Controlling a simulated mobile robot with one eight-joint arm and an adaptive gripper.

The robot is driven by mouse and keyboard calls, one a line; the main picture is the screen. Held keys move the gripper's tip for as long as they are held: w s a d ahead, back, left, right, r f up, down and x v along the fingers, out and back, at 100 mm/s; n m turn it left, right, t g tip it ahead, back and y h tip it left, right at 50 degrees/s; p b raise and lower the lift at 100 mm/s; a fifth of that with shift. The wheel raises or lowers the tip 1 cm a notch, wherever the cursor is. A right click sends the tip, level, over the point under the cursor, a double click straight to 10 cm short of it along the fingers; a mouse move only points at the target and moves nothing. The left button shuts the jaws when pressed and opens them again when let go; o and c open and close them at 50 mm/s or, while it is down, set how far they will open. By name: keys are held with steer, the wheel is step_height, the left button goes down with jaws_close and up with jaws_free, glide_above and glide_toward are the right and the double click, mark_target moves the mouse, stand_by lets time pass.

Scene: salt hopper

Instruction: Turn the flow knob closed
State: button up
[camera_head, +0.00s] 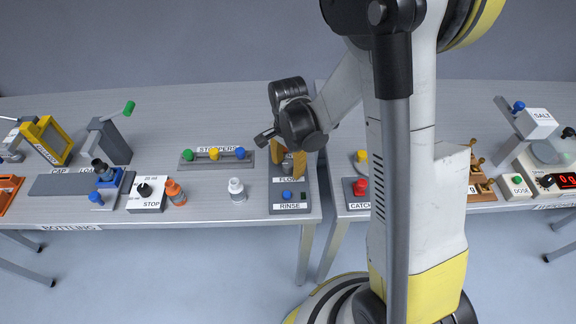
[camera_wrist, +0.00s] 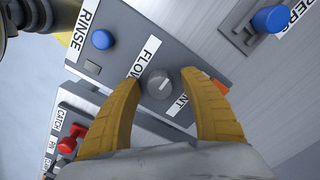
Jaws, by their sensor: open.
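The flow knob (camera_wrist: 160,86) is a round grey dial with a pale pointer mark, on a dark grey panel with a partly hidden FLOW label (camera_wrist: 147,56). My gripper (camera_wrist: 172,88) is open, its two yellow fingers on either side of the knob in the wrist view. Gaps show between the fingers and the knob; I cannot tell whether the tips reach down to its height. In the head view my gripper (camera_head: 290,160) is over the panel behind the RINSE box, and the knob is mostly hidden there by the fingers.
The RINSE box with a blue button (camera_head: 287,194) stands in front of the knob. The STOPPERS rack (camera_head: 215,158) is to the left, a white bottle (camera_head: 236,189) nearer.

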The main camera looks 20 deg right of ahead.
jaws_close()
steer(key=shift+n, duration=0.3)
steer(key=n+b, duration=0.1)
steer(key=n, duration=0.3)
steer(key=shift+b, duration=0.35)
steer(key=n+b, duration=0.1)
steer(key=n, duration=0.8)
steer(key=shift+b, duration=0.35)
steer(key=shift+n, duration=2.1)
